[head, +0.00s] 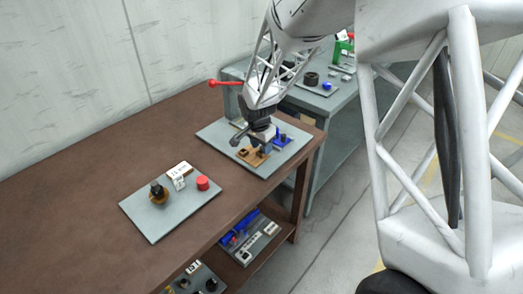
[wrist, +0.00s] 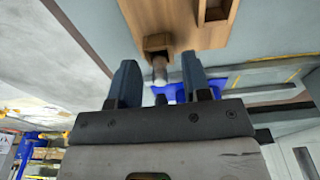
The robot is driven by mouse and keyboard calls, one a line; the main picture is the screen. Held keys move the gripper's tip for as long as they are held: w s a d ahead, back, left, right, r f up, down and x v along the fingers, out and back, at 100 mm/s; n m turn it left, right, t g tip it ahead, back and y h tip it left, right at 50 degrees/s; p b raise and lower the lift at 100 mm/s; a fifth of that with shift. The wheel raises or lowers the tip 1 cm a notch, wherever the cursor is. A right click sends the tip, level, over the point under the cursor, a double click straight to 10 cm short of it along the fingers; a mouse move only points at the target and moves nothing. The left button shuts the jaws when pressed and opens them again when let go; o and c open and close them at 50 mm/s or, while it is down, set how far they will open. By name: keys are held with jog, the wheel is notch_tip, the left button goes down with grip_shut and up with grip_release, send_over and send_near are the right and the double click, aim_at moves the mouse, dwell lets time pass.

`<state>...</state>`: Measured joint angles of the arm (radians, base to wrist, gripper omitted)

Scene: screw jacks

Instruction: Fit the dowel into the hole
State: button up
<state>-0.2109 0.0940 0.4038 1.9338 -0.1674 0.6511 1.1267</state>
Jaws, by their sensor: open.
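The wooden block (wrist: 178,22) lies on a grey plate; in the head view its tan edge shows (head: 253,156) under my gripper (head: 264,147). In the wrist view the block carries two square wooden collars. One collar (wrist: 214,12) shows a dark, empty-looking opening. A short grey cylinder, seemingly the dowel (wrist: 160,70), extends from the other collar (wrist: 157,42); how deep it sits I cannot tell. My gripper (wrist: 159,80) is open, its two dark fingers on either side of the dowel with visible gaps. The head view hides the dowel behind my gripper.
A blue part (head: 283,139) stands on the grey plate (head: 222,128) close to my gripper. The brown table (head: 90,170) is otherwise largely clear.

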grip_shut()
dwell(0.3)
jog(key=shift+r, duration=0.15)
jog(key=shift+r, duration=1.45)
jog(key=shift+s+r, duration=0.25)
jog(key=s+d+r, duration=0.1)
jog(key=s+d, duration=0.1)
jog(key=s, duration=1.3)
jog(key=shift+s+d+r, duration=0.15)
jog(key=shift+d, duration=0.25)
